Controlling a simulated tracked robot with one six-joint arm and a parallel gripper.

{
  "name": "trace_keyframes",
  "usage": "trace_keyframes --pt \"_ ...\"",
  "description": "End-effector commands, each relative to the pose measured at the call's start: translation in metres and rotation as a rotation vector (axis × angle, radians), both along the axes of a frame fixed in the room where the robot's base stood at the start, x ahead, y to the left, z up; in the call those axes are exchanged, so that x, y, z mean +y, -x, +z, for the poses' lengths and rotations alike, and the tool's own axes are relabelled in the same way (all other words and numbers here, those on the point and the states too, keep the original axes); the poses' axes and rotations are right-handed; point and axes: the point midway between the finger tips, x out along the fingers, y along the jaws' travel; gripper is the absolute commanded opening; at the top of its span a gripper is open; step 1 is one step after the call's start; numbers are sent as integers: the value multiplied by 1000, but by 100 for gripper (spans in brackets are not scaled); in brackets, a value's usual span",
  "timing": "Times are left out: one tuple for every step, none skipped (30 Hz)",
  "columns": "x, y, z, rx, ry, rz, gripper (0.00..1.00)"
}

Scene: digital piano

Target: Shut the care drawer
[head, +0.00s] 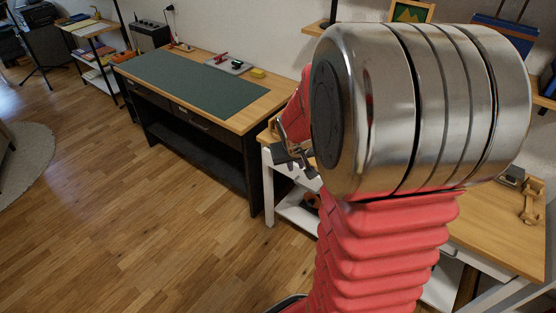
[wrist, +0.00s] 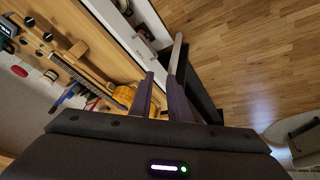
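A white drawer front (head: 452,257) shows under the wooden top of the white-framed bench at the right of the head view, partly hidden by my arm. In the wrist view a white front (wrist: 112,38) runs along the bench edge. No label is readable, so I cannot tell for sure that this is the care drawer, nor how far out it is. My gripper (head: 297,158) is by the left end of that bench, partly hidden by my arm. In the wrist view its fingers (wrist: 160,82) stand apart with a gap and nothing held between them, beside the white front.
A dark workbench (head: 185,122) with a green mat (head: 195,82) and its own drawers stands to the left. The wooden bench top (wrist: 75,50) carries an instrument with a dark neck (wrist: 100,85) and small items. The wooden floor (head: 110,210) is open at the left.

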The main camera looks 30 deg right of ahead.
Motion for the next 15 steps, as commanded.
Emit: trace_keyframes --pt "-13 0 -14 9 -3 -15 16" --pt "-19 -1 -21 10 -3 -22 16" --pt "-28 -1 -30 11 -5 -32 16" --pt "-35 -2 -37 12 -5 -39 16" --pt "-42 -2 -45 13 -7 -45 16" --pt "-50 -1 -55 14 -8 -54 16" --pt "-57 -1 -63 17 -11 -61 16" --pt "-63 -1 -70 16 -12 -67 16" --pt "-71 0 -80 17 -14 -76 16" --pt "-78 2 -88 17 -18 -83 16" --pt "-83 3 -97 19 -20 -89 16" --pt "-91 4 -107 19 -24 -97 16" --pt "-97 6 -115 19 -26 -104 16" --pt "-102 8 -124 19 -30 -108 16" --pt "-109 11 -136 20 -36 -118 16"
